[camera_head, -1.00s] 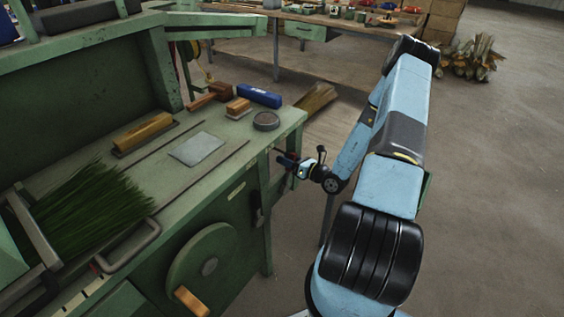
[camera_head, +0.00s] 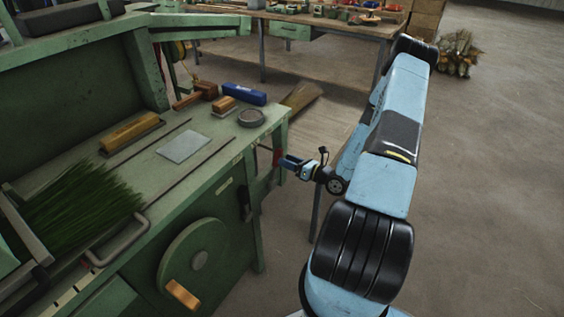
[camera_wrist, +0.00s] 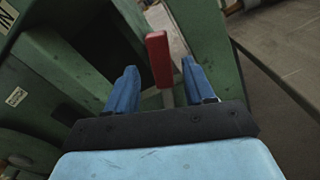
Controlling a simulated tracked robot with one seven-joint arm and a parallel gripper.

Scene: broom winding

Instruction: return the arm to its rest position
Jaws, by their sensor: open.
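My light-blue and black arm (camera_head: 400,120) rises on the right of the head view and folds down toward the bench end. My gripper (camera_head: 288,162) is just off the right end of the green bench. In the wrist view my gripper (camera_wrist: 160,85) shows two blue fingers spread apart with nothing held. A red handle (camera_wrist: 158,58) on a pale rod shows beyond and between the fingers; it looks apart from them. It also shows in the head view (camera_head: 277,156), close to the fingertips.
The green bench (camera_head: 215,165) carries green bristles (camera_head: 80,210), wooden blocks, a blue block (camera_head: 244,94) and a round dish (camera_head: 251,118). A handwheel (camera_head: 200,258) is on its front. A second table (camera_head: 340,27) stands behind.

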